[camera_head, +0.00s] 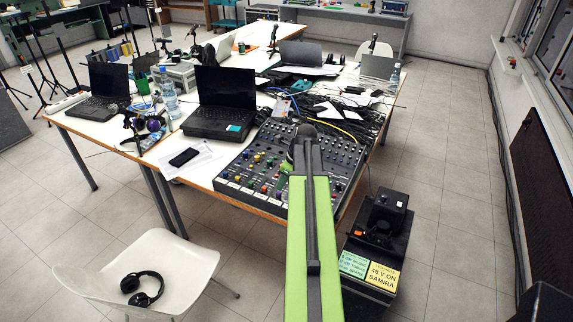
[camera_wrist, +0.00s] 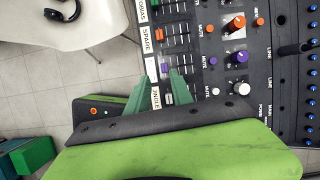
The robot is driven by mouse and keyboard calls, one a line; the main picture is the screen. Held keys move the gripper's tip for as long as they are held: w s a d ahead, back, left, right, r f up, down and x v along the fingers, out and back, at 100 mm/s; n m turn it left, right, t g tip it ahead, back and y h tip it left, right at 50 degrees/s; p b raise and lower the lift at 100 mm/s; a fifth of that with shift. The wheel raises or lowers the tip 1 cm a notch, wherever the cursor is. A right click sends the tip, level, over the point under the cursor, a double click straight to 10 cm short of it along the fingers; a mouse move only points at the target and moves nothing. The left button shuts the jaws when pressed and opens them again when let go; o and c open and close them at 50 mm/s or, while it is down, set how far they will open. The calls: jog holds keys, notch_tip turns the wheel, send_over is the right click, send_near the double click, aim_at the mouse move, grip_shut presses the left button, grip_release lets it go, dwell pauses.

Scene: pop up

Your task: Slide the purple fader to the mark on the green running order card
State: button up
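The mixing desk (camera_head: 262,165) lies on the near end of the table. In the wrist view, a purple fader cap (camera_wrist: 165,68) sits on the desk beside a label strip with SPARE and JINGLE on it. My gripper (camera_wrist: 164,75) has two green fingers spread apart, with their tips close to the purple cap, one on either side. I cannot tell whether they touch it.
A yellow card (camera_head: 383,276) reading 48 V DN SAMIRA lies beside the green one. A laptop (camera_head: 222,100), a phone (camera_head: 184,157) and cables surround the desk. A white chair (camera_head: 190,255) stands in front.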

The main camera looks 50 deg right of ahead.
aim_at(279, 193)
jog(key=shift+m, duration=0.4)
jog(key=b+x, duration=0.5)
jog(key=d+b+x, duration=0.1)
jog(key=b+x, duration=0.2)
jog(key=shift+s+f, duration=0.15)
jog(key=shift+s, duration=0.1)
jog(key=shift+r, duration=0.35)
jog(key=shift+c, duration=0.9)
grip_shut()
